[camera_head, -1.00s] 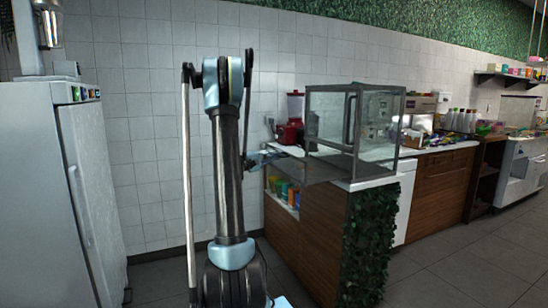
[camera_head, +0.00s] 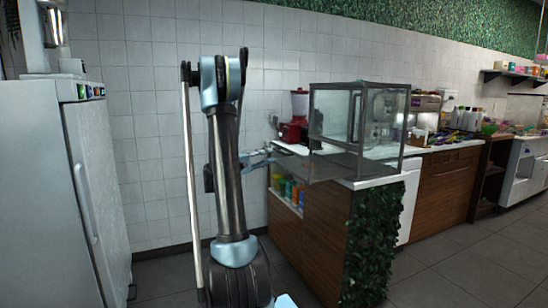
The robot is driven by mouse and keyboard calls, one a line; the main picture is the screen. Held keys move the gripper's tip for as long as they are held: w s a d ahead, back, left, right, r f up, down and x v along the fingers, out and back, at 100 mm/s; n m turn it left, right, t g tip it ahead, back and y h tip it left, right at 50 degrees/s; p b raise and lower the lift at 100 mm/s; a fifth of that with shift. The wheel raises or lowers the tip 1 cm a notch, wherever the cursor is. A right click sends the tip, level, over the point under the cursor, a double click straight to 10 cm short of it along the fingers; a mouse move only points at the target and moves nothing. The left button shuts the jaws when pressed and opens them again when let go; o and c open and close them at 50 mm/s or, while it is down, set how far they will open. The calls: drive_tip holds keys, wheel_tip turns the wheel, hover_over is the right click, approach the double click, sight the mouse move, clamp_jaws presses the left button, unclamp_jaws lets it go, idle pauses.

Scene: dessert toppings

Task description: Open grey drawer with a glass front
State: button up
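A grey-framed case with glass sides (camera_head: 333,114) stands on the white counter right of my arm. A flat grey panel (camera_head: 318,168) juts out low on its left side. I cannot tell for sure whether this panel is part of the grey drawer, or how far any drawer is pulled out. My gripper (camera_head: 264,157) is small in view, just right of my dark arm link and close to the panel's left edge. Contact between them cannot be made out. My arm hides part of the gripper, and its fingers are too small to read.
A red blender (camera_head: 295,130) stands behind the panel. Colourful cups (camera_head: 290,190) sit on a shelf below the counter. A large grey fridge (camera_head: 85,185) stands on the left. Greenery (camera_head: 373,240) covers the counter's end. Grey floor is free at right.

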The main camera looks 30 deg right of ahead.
drive_tip(key=shift+w+a+f, duration=0.1)
drive_tip(key=shift+a+f, duration=0.05)
drive_tip(key=shift+a, duration=0.7)
drive_tip(key=shift+a+f, duration=0.2)
drive_tip(key=shift+a, duration=0.6)
drive_tip(key=shift+w+a+f, duration=0.1)
drive_tip(key=shift+a+f, duration=0.05)
drive_tip(key=shift+a, duration=0.7)
drive_tip(key=shift+s, duration=0.1)
drive_tip(key=s+a+f+t+y, duration=0.1)
drive_tip(key=s+a+f+y, duration=0.15)
drive_tip(key=s, duration=0.35)
drive_tip(key=s+a+f+y, duration=0.1)
drive_tip(key=s+a+y, duration=0.1)
drive_tip(key=s+y, duration=0.25)
drive_tip(key=s+a+f+t+y, duration=0.1)
drive_tip(key=s+a+f+y, duration=0.15)
drive_tip(key=s, duration=0.35)
drive_tip(key=s+a+f+y, duration=0.5)
drive_tip(key=s+a+f, duration=0.1)
drive_tip(key=s+a, duration=0.3)
drive_tip(key=s+a+f+t+y, duration=0.1)
drive_tip(key=s+a+f+y, duration=0.4)
drive_tip(key=s+a, duration=0.4)
drive_tip(key=a+f, duration=0.1)
drive_tip(key=a, duration=0.1)
drive_tip(key=shift+s+a+f+n+y, duration=0.2)
drive_tip(key=shift+a+f+n+y, duration=0.1)
drive_tip(key=shift+n+y, duration=0.1)
